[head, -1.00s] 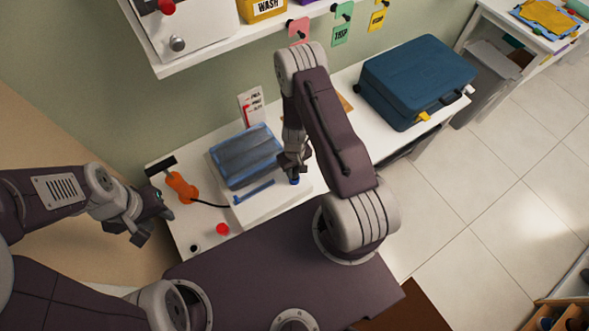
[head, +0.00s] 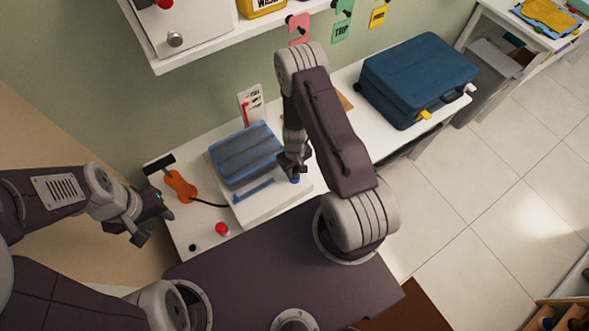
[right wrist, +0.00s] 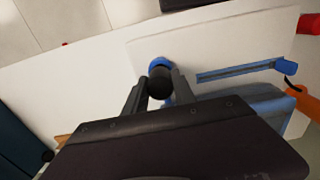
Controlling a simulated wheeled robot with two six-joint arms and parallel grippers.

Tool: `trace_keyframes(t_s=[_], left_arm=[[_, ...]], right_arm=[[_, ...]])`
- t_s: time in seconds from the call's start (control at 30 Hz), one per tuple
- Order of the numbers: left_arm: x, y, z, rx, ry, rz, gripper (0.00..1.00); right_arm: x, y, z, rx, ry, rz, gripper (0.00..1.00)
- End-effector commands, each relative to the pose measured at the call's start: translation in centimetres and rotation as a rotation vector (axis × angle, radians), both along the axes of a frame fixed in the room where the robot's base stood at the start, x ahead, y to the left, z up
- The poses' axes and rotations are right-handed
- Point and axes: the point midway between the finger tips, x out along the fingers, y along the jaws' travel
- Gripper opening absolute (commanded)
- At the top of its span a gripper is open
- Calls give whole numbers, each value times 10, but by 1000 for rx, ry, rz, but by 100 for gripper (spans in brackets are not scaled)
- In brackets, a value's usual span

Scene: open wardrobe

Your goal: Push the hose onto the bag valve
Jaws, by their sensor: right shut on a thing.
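The bag (head: 245,155), clear blue with dark folded contents, lies on a white board (head: 268,206). A blue strip (head: 253,191) lies along its near side. My right gripper (head: 291,168) points down at the board's right side. In the right wrist view its fingers (right wrist: 160,88) are shut on a black round piece (right wrist: 159,84), seemingly the hose end. The blue valve (right wrist: 159,64) shows right at that piece; I cannot tell whether they are joined. My left gripper (head: 153,226) is open and empty, left of the orange pump (head: 181,187).
A red button (head: 222,229) and a small black knob (head: 194,247) sit on the table's near left. A card stand (head: 251,105) stands behind the bag. A blue suitcase (head: 416,78) occupies the right end. A shelf (head: 215,47) overhangs the back.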

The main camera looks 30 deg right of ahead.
Motion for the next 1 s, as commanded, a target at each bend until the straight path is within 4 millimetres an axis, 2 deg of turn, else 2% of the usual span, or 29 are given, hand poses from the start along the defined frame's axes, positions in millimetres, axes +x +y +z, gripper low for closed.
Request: trace_keyframes(t_s=[0.67, 0.7, 0.77, 0.8, 1.0], left_arm=[[0, 0, -18, 0, 0, 0, 36], [0, 0, -18, 0, 0, 0, 36], [0, 0, -17, 0, 0, 0, 36], [0, 0, -17, 0, 0, 0, 36], [0, 0, -17, 0, 0, 0, 36]], right_arm=[[0, 0, -18, 0, 0, 1, 0], [0, 0, -17, 0, 0, 1, 37], [0, 0, -17, 0, 0, 1, 54], [0, 0, -17, 0, 0, 1, 57], [0, 0, -17, 0, 0, 1, 57]])
